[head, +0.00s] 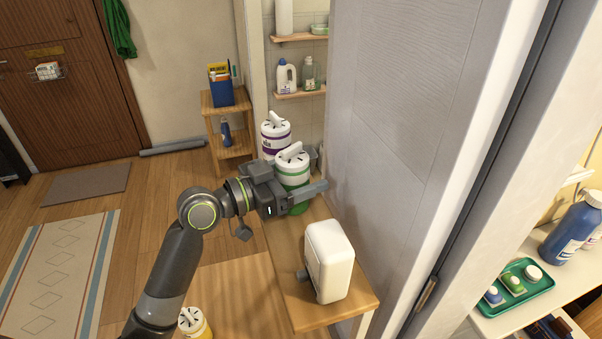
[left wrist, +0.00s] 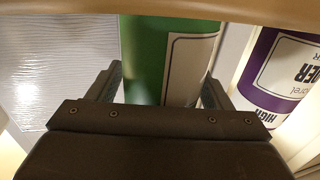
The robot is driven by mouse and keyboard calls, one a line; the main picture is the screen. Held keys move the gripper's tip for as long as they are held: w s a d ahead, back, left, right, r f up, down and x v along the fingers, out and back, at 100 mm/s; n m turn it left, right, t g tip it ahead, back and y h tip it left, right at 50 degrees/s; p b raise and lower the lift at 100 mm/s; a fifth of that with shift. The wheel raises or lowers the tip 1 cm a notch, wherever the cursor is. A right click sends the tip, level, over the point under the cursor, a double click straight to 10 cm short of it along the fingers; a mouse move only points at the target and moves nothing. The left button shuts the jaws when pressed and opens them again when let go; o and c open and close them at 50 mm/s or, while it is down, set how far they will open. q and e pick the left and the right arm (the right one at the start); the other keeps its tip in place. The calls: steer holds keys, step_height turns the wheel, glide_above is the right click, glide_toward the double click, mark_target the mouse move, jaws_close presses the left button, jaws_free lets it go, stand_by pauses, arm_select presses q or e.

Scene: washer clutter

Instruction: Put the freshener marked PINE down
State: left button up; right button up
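A white container with a green band and handled white lid (head: 292,168) stands near the back of the narrow wooden shelf top. No PINE marking is readable on it. My left gripper (head: 298,192) reaches it from the left, with its fingers around the lower body. In the left wrist view, the green container (left wrist: 145,60) fills the space between the two fingers (left wrist: 160,92), which appear to close on its sides. Whether its base touches the shelf is hidden. My right gripper is not in view.
A purple-labelled container (head: 275,135) stands just behind; it also shows in the left wrist view (left wrist: 275,75). A grey panel (head: 385,130) borders the right. Bare wood lies between.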

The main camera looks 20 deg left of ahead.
arm_select(q)
steer(key=shift+r, duration=0.1)
stand_by(0.3)
steer(key=b+v, duration=0.2)
steer(key=v, duration=0.5)
steer(key=shift+b+v, duration=0.6)
steer(key=shift+v, duration=1.9)
